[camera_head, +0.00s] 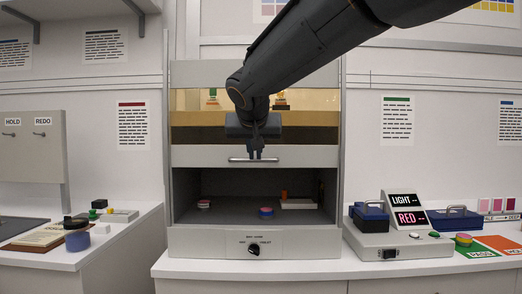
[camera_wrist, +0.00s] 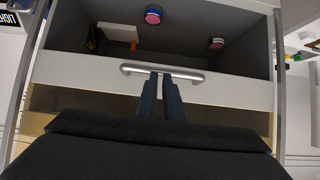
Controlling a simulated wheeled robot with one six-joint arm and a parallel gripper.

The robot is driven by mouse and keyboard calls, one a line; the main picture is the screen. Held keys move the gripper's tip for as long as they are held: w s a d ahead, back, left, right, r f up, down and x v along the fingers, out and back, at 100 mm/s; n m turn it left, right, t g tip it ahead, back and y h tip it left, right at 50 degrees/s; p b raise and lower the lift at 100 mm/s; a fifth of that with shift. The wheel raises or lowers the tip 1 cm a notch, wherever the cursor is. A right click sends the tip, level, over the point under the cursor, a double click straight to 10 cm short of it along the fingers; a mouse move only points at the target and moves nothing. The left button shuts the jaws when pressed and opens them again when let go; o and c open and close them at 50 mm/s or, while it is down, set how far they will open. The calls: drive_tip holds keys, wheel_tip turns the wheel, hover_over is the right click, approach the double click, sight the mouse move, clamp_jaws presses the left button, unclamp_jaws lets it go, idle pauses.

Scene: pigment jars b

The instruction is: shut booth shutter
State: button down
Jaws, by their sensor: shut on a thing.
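The booth shutter (camera_head: 199,156) is a light grey panel with a bar handle (camera_head: 235,159), set in the front of the booth (camera_head: 187,243). It stands raised, and the lower part of the booth is open below it. My gripper (camera_head: 257,154) is shut on the handle near its middle, reaching from above. In the wrist view, my gripper (camera_wrist: 162,75) has both fingers close together at the bar handle (camera_wrist: 195,76), and the shutter (camera_wrist: 75,72) spans the view. The arm hides part of the amber window behind it.
Inside the booth are a pink-topped blue jar (camera_head: 266,212), another small jar (camera_head: 203,204) and a white block (camera_head: 298,204). A knob (camera_head: 253,249) sits below the opening. A light box (camera_head: 400,243) stands on the right counter; a dark jar (camera_head: 77,237) is on the left.

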wheel_tip(320, 180, down, 19)
drive_tip(key=b, duration=1.7)
drive_tip(key=shift+b, duration=0.4)
drive_tip(key=shift+f, duration=0.1)
drive_tip(key=s+r+p, duration=0.3)
drive_tip(key=s+r, duration=0.6)
drive_tip(key=r, duration=0.1)
drive_tip(key=s+d+f+n+g+h, duration=0.1)
drive_tip(key=s+d+f+g, duration=0.3)
drive_tip(key=f, duration=0.7)
drive_tip(key=s+d+f+n+g, duration=0.1)
drive_tip(key=s+d+f, duration=0.4)
drive_tip(key=f, duration=0.5)
drive_tip(key=s+d+f+g+y, duration=0.1)
drive_tip(key=s+d+f+g, duration=0.25)
drive_tip(key=s+f, duration=0.5)
drive_tip(key=s+d+f+g, duration=0.3)
drive_tip(key=s+d+f, duration=0.1)
drive_tip(key=s+f, duration=0.45)
drive_tip(key=d+r+m+p, duration=0.2)
drive_tip(key=d+r+p, duration=0.7)
drive_tip(key=p, duration=1)
drive_tip(key=shift+d+r+m+h, duration=0.2)
drive_tip(key=shift+r+m+h, duration=0.1)
drive_tip(key=shift+r+m, duration=0.15)
